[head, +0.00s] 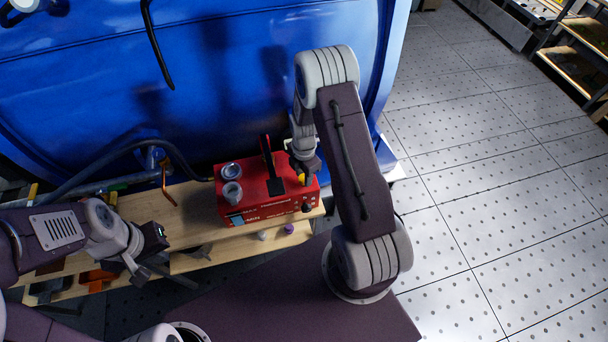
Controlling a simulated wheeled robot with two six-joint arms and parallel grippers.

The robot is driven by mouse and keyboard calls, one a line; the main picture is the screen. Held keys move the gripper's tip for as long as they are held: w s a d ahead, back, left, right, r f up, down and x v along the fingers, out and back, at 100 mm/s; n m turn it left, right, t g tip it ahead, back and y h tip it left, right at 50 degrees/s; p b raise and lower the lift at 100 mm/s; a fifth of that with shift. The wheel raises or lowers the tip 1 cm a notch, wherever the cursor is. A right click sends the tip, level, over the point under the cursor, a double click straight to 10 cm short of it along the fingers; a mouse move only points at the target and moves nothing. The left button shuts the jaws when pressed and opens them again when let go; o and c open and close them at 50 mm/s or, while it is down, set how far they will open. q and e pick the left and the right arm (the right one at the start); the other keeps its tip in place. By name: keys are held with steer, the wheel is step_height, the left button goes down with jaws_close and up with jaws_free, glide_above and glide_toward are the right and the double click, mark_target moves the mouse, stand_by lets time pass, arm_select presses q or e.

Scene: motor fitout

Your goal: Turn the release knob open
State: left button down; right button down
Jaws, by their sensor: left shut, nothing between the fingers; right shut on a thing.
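A red box-shaped unit (262,212) sits on the wooden bench in front of the blue tank. A small yellow part (303,181), which looks like the release knob, stands on its top at the right end. My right gripper (304,178) points down over that end and is shut on the yellow part, mostly hiding it. How far the knob is turned cannot be told. My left gripper (139,279) is shut and empty, left of the unit and over the bench's front edge.
Small grey and purple pieces (289,229) lie on a lower ledge. A blue tank (200,80) stands behind; perforated floor (490,180) is open at right.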

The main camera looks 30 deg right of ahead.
steer(key=shift+n, duration=0.8)
steer(key=c, duration=1)
jaws_free()
steer(key=shift+r, duration=0.1)
step_height(320, 180, up, 9)
steer(key=b, duration=0.1)
